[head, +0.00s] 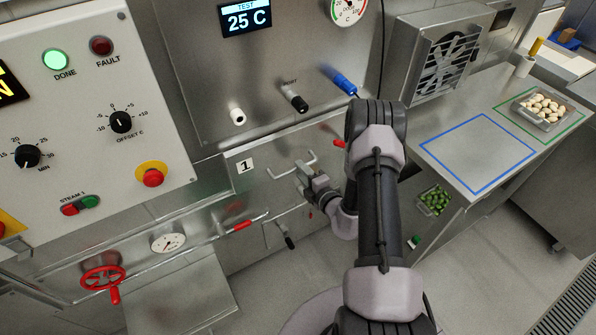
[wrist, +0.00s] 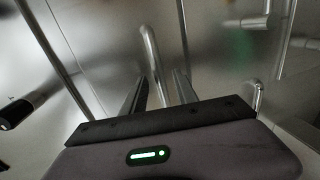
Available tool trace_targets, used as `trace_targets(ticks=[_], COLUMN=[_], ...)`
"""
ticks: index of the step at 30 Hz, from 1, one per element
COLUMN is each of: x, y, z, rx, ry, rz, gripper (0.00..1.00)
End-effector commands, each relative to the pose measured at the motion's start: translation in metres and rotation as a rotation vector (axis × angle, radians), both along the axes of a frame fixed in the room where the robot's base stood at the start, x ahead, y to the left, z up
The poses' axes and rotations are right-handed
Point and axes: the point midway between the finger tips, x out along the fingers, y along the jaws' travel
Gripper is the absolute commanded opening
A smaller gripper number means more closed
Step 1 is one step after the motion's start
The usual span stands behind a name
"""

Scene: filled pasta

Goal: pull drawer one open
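Drawer one is a steel front (head: 262,160) with a black "1" label in the head view; it looks closed, flush with the cabinet. Its bent metal bar handle (head: 291,169) sticks out to the right of the label. My gripper (head: 305,180) is at the handle's lower right in the head view, partly overlapping it. In the wrist view my gripper's two fingers (wrist: 160,90) are spread apart. A metal bar (wrist: 153,62), apparently the handle, runs down between them, with gaps visible beside it. Whether a finger touches it cannot be told.
A lower door with a black handle (head: 285,235) is below. A red-tipped lever (head: 240,226) and red handwheel (head: 104,279) lie to the left. Black and blue knobs (head: 346,82) project above. A counter (head: 480,150) is at right. The floor in front is clear.

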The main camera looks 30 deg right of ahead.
Motion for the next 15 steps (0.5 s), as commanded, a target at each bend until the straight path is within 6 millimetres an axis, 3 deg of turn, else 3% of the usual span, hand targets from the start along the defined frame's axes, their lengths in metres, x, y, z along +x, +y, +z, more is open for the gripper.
trace_targets(ticks=[6,15], x=[0.023,0.026], y=[0.001,0.001], z=[-0.006,-0.005], rx=[-0.002,0.0], ry=[0.0,0.001], rz=[0.001,0.0], gripper=[0.35,0.35])
